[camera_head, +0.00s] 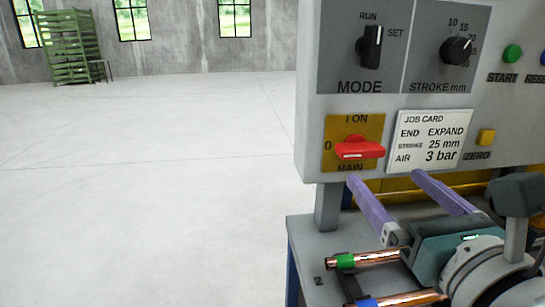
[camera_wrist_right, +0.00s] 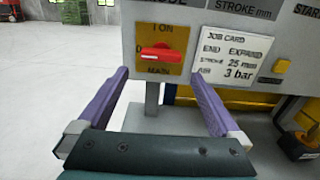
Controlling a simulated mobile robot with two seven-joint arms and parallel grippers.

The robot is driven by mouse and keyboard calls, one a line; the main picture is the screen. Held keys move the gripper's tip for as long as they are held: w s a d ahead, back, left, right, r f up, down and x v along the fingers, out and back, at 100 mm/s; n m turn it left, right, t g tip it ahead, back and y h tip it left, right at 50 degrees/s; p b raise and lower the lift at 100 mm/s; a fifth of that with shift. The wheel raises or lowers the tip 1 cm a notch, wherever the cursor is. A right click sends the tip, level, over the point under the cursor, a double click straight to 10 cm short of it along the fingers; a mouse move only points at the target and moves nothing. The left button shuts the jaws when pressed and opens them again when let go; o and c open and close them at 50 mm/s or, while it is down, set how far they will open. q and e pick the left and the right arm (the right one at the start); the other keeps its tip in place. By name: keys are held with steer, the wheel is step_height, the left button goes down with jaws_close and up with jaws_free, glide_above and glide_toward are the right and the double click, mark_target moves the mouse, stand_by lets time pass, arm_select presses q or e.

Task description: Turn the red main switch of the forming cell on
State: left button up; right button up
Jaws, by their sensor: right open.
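The red main switch (camera_head: 360,149) is on a yellow plate (camera_head: 374,129) at the lower left of the grey control panel. Its handle lies horizontal, level with the "0" mark at left; "I ON" is above it. The red switch also shows in the right wrist view (camera_wrist_right: 155,53). My right gripper (camera_head: 390,179) is open and empty, its two purple fingers pointing at the panel. In the head view the fingertips appear just below the switch and job card. In the right wrist view the switch shows between the fingers (camera_wrist_right: 160,78), with no contact visible. My left gripper is not in view.
The panel also has a mode knob (camera_head: 371,46), a stroke knob (camera_head: 456,50), a green start button (camera_head: 512,54), a yellow zero button (camera_head: 486,137) and a job card (camera_head: 430,141). Copper tubes (camera_head: 375,258) with green and blue bands lie below. Open floor is at left.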

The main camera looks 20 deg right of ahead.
mark_target(364, 155)
steer(key=x, duration=0.8)
steer(key=shift+w+d, duration=0.15)
steer(key=c, duration=1.1)
